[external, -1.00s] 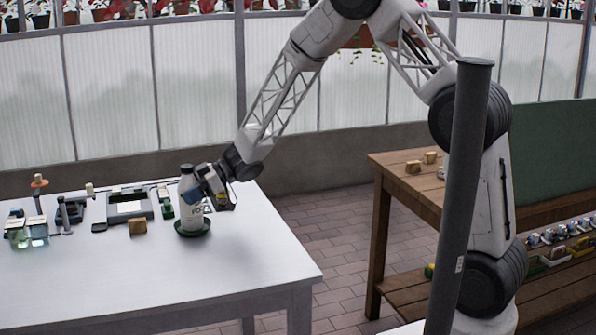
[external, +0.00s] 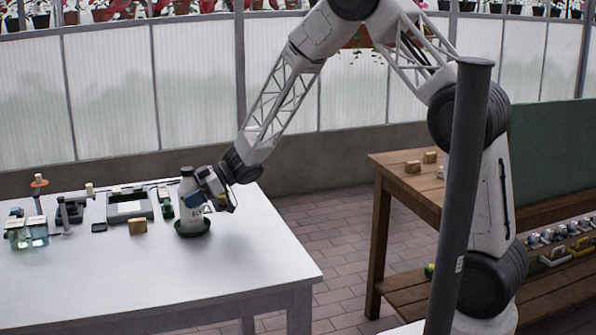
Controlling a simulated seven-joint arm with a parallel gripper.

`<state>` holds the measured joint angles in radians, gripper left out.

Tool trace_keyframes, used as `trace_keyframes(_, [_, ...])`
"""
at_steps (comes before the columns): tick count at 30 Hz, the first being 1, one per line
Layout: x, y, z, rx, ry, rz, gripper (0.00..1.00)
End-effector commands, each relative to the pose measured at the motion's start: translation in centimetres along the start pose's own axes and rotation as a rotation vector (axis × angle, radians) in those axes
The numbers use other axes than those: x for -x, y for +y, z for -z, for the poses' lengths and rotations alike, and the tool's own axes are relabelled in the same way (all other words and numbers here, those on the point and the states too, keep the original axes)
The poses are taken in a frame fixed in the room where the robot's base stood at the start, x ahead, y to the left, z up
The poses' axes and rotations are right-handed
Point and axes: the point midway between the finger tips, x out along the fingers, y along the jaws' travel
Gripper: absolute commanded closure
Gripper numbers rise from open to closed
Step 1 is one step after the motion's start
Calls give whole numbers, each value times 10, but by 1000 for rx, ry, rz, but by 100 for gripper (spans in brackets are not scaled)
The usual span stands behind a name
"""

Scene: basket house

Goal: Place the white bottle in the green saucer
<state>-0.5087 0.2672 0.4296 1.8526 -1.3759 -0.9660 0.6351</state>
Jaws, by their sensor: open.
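The white bottle (external: 188,216) has a dark cap and dark lettering. It stands upright in the green saucer (external: 206,230) near the far right part of the white table. The saucer's rim shows around the bottle's base. My gripper (external: 201,196) is at the bottle's right side, at about its upper half, and overlaps it in this view. Its jaws are open. The picture is too small to tell whether a finger touches the bottle.
A small wooden block (external: 137,227) and a dark grey tray (external: 130,206) lie left of the bottle. A green item (external: 168,211) stands just beside it. Glassy containers (external: 27,236) are at the far left. The table's (external: 180,285) front is clear.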

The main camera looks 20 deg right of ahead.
Motion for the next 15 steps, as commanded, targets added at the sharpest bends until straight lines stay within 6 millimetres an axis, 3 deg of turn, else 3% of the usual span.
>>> trace_keyframes(8, [10,1,3,0,0,-1,4])
trace_keyframes(15, [41,1,3,1,1,-2,4])
